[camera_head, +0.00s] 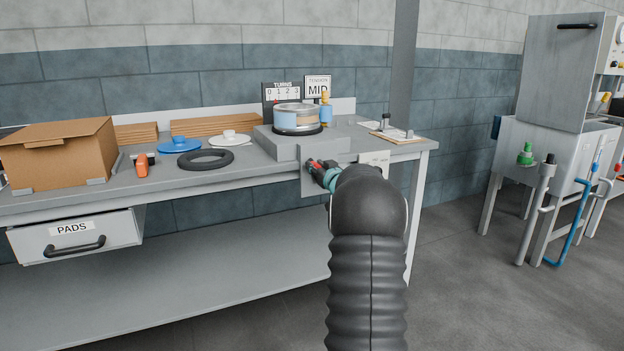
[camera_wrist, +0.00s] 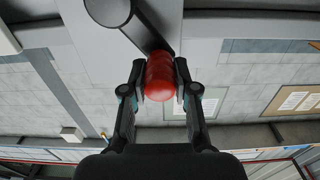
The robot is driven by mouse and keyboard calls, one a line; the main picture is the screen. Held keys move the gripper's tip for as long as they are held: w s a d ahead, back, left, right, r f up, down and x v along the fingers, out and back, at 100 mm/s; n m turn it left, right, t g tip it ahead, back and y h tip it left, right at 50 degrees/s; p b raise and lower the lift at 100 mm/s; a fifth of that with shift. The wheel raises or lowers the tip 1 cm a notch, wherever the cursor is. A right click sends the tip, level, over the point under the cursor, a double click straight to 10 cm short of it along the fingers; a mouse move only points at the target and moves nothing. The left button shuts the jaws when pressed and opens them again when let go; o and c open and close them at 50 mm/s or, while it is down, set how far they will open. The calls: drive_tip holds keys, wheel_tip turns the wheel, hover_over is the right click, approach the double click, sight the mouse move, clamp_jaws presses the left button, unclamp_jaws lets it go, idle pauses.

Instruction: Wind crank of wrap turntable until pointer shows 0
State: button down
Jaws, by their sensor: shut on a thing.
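The wrap turntable (camera_head: 297,119) stands on a grey block at the right part of the bench. Behind it a TURNS scale (camera_head: 283,92) shows the marks 0 1 2 3; a small red pointer seems to sit near its left end, too small to read surely. In the wrist view my gripper (camera_wrist: 160,84) is shut on the red crank knob (camera_wrist: 159,72), with one finger on each side. The dark crank arm (camera_wrist: 143,25) runs from the knob up to a round hub. In the head view my gripper (camera_head: 319,170) is at the bench front, and my arm hides part of the crank.
A cardboard box (camera_head: 60,152), an orange tool (camera_head: 141,166), a black ring (camera_head: 206,158) and a blue lidded disc (camera_head: 179,144) lie on the bench to the left. The PADS drawer (camera_head: 77,236) protrudes below. A clipboard (camera_head: 397,136) lies at right.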

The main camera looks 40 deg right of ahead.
drive_tip(key=shift+s+d+f, duration=0.2)
drive_tip(key=shift+d, duration=0.35)
drive_tip(key=d, duration=0.2)
drive_tip(key=s+d, duration=0.1)
drive_tip(key=shift+d+r, duration=0.35)
drive_tip(key=shift+w, duration=0.1)
